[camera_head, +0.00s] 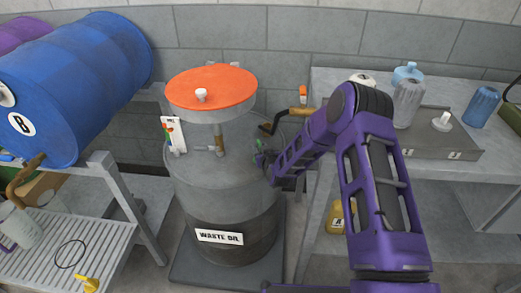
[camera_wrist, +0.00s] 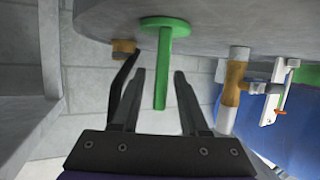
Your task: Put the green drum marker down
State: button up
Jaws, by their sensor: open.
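The green drum marker (camera_wrist: 164,50) has a flat disc and a straight stem in the wrist view. Its disc is against the grey top of the waste oil drum (camera_head: 190,180), and its stem points away from that surface. My gripper (camera_wrist: 160,76) is open, with one finger on each side of the stem and a visible gap on both sides. In the head view only small green bits of the marker (camera_head: 258,159) show at my gripper (camera_head: 267,164), near the drum's right edge; my arm hides part of it.
A bench (camera_head: 450,168) with jugs is right; a blue barrel (camera_head: 80,85) is left.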

jog(key=shift+r, duration=0.2)
jog(key=p+v, duration=0.1)
jog(key=v, duration=1.1)
